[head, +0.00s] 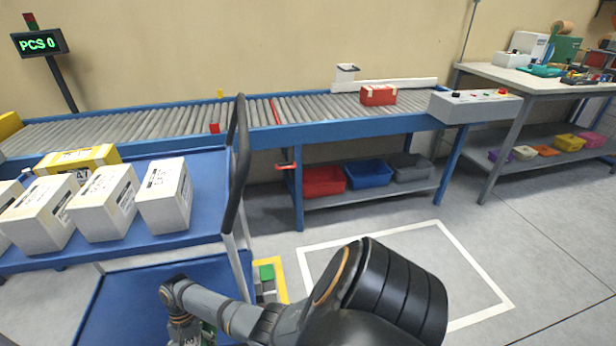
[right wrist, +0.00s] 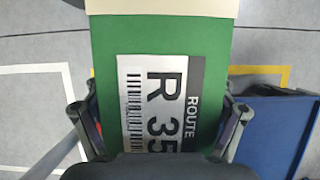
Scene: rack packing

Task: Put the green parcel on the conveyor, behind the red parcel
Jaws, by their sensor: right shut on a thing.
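The green parcel (right wrist: 218,50) fills the middle of the right wrist view, with a white label reading ROUTE R 35. My right gripper (right wrist: 160,112) is shut on it, one finger at each side. In the head view my right arm reaches low to the left, beside the blue cart; its gripper is mostly hidden there. A small green patch shows past the forearm; I cannot tell if it is this parcel. The red parcel (head: 378,95) sits on the conveyor (head: 335,121) rollers, toward the right end. My left gripper is not in view.
The blue cart (head: 205,222) with a black handle stands left, holding several white parcels and a yellow one (head: 75,158). A control box (head: 475,106) is at the conveyor's right end. Rollers left of the red parcel are clear. Coloured bins sit under the conveyor.

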